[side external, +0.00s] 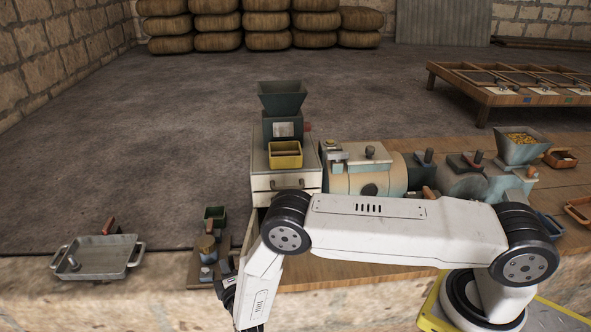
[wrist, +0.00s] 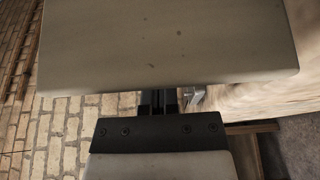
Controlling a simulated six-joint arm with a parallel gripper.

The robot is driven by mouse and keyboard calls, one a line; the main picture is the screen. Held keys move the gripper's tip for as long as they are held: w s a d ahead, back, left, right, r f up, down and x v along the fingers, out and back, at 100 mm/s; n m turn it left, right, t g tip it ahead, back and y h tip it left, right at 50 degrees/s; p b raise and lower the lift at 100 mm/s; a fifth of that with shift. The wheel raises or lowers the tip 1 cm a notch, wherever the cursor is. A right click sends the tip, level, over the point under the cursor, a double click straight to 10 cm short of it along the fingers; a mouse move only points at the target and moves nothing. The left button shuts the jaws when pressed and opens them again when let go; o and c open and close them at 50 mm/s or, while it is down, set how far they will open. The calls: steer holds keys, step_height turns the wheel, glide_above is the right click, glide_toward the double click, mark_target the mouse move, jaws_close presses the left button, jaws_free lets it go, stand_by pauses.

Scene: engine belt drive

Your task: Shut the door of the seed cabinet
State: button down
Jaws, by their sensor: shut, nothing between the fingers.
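A pale cabinet (side external: 286,184) with a drawer and a dark handle stands at the near edge of the wooden bench in the side view. My arm hides its lower front, so its door cannot be made out there. In the wrist view a flat, pale, slightly spotted panel (wrist: 165,45) fills the top; it looks like the door, but how far it stands open cannot be told. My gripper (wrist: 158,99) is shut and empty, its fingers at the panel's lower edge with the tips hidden. Contact cannot be told. In the side view my gripper (side external: 227,290) hangs low, partly hidden by my arm.
A dark hopper (side external: 282,97) and a yellow box (side external: 286,154) stand on the cabinet. Machinery (side external: 365,172) lies right of it.

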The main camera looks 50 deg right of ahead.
steer(key=shift+s, duration=0.2)
steer(key=shift+s+d+y, duration=0.15)
steer(key=shift+s+y, duration=0.1)
steer(key=shift+y, duration=0.05)
